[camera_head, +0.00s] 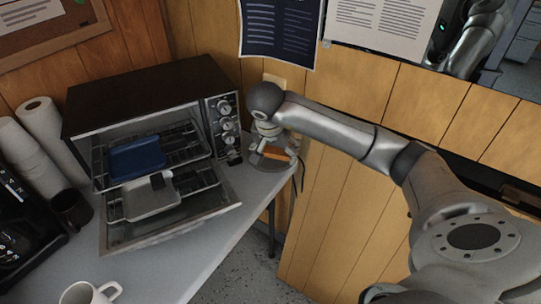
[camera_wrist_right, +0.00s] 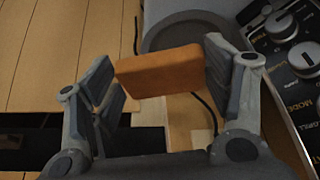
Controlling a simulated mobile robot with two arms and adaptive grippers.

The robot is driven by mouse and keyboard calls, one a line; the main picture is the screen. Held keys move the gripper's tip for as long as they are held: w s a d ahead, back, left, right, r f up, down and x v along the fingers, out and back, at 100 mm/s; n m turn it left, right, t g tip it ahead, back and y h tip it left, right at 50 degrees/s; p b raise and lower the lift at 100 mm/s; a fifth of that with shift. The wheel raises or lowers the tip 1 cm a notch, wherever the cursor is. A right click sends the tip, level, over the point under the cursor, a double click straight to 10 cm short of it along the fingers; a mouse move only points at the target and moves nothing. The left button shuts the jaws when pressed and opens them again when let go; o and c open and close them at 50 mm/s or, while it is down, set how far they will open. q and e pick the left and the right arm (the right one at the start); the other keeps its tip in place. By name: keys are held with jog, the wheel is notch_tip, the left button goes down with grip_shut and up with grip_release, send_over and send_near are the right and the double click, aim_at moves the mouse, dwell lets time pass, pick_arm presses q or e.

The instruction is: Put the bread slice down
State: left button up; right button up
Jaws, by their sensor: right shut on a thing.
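The bread slice (camera_head: 276,153) is an orange-brown block near the right end of the counter, just right of the toaster oven. My right gripper (camera_head: 279,157) is shut on it. In the right wrist view the bread slice (camera_wrist_right: 158,70) sits between the two fingers of the right gripper (camera_wrist_right: 161,78), held by its ends. A grey round-rimmed thing (camera_wrist_right: 190,27) shows behind the bread in that view; whether the bread touches it I cannot tell. My left gripper is not in view.
The toaster oven (camera_head: 148,88) stands open, with a blue item (camera_head: 137,157) on its rack and a grey tray (camera_head: 151,197) at its lowered door. A mug (camera_head: 83,293), paper rolls (camera_head: 43,122) and a black machine (camera_head: 22,232) are on the counter (camera_head: 185,262). Its right edge is close to the bread.

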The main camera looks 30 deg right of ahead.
send_over(271, 161)
jog(key=s+a, duration=0.1)
jog(key=f, duration=0.6)
jog(key=shift+s+f+p, duration=0.2)
jog(key=shift+f+p, duration=0.05)
jog(key=shift+p, duration=0.05)
jog(key=shift+w+d+f, duration=0.15)
jog(key=shift+w+f, duration=0.25)
jog(key=shift+f, duration=0.25)
notch_tip(271, 161, down, 3)
jog(key=shift+r+p, duration=0.1)
jog(key=shift+p, duration=0.25)
jog(key=shift+s, duration=0.15)
